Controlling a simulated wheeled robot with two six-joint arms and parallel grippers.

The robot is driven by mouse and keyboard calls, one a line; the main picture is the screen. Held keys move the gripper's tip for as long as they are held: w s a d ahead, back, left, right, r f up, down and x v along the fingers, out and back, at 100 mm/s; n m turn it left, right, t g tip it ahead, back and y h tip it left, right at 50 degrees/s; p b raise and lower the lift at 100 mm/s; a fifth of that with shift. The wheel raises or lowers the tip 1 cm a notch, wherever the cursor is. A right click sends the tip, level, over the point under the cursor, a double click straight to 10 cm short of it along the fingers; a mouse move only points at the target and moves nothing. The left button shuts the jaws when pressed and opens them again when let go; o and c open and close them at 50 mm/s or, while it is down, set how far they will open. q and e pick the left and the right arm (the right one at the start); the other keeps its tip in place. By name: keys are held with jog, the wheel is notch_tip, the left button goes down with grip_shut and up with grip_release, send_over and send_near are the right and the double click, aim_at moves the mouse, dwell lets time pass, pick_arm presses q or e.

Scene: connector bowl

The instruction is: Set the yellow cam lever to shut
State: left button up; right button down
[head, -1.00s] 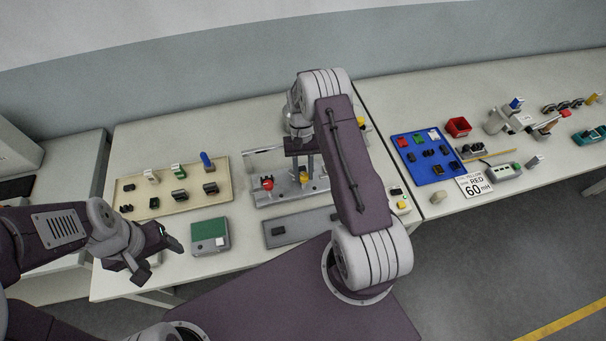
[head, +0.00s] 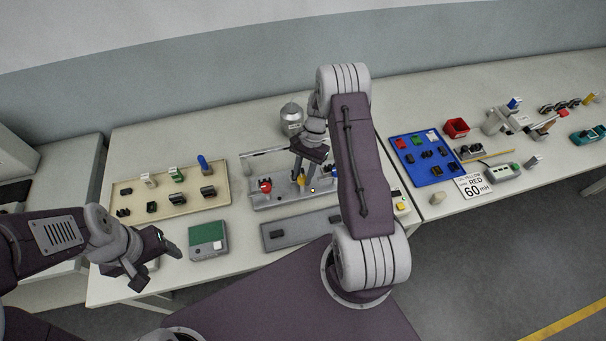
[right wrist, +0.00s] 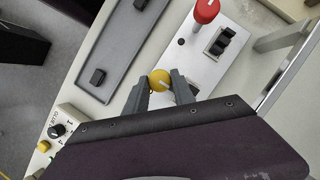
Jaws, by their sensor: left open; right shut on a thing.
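The yellow cam lever (head: 301,180) stands on the grey metal fixture plate (head: 270,200) in the middle of the table. In the right wrist view its round yellow knob (right wrist: 159,80), with a pale mark, sits between my fingertips. My right gripper (right wrist: 158,84) is shut on this knob; it also shows in the head view (head: 299,174), tilted over the plate. The lever's lower part is hidden. A red knob (head: 265,186) stands on the same plate, left of the yellow lever; it also shows in the right wrist view (right wrist: 206,11). My left gripper (head: 156,265) is open and empty, near the table's front edge.
A grey strip tray (head: 305,228) lies in front of the plate. A green-topped box (head: 208,240) is to its left, and a tan tray (head: 130,212) with several small parts is further left. A silver vessel (head: 292,115) stands behind. A blue tray (head: 405,168) lies right.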

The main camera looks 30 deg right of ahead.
dwell(0.5)
jog(key=c, duration=1.1)
grip_release()
jog(key=shift+o, duration=0.2)
jog(key=b+v, duration=0.2)
jog(key=v, duration=0.7)
jog(key=shift+s+a, duration=0.1)
